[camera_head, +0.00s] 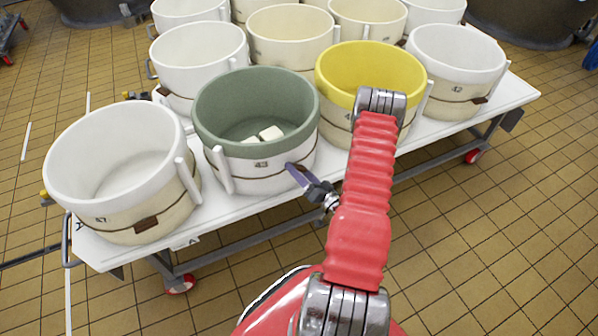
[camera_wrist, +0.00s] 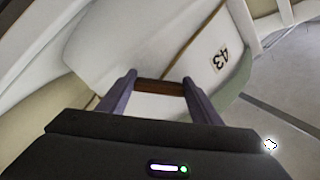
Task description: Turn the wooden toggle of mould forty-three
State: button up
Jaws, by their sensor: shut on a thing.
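Mould forty-three (camera_head: 255,130) is a white round mould with a green rim and the label 43, at the front of the white table. In the wrist view its white wall (camera_wrist: 150,50) carries the number 43 at the right. A brown wooden toggle (camera_wrist: 160,87) sits on a thin cord around the wall. My gripper (camera_wrist: 160,90) is shut on the toggle, one purple finger at each end of it. In the head view my gripper (camera_head: 296,172) touches the front right of the mould, and its fingers mostly hide the toggle.
A white mould marked 47 (camera_head: 110,165) stands to the left. A yellow-rimmed mould (camera_head: 370,65) stands close on the right, partly behind my arm. Mould 42 (camera_head: 457,65) is further right. The white wheeled table (camera_head: 225,222) has open tiled floor in front.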

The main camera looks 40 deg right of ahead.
jog(key=o, duration=1.1)
jog(key=shift+c, duration=0.2)
jog(key=s+a, duration=0.1)
jog(key=s, duration=1.2)
jog(key=shift+s, duration=0.4)
jog(key=shift+c, duration=0.4)
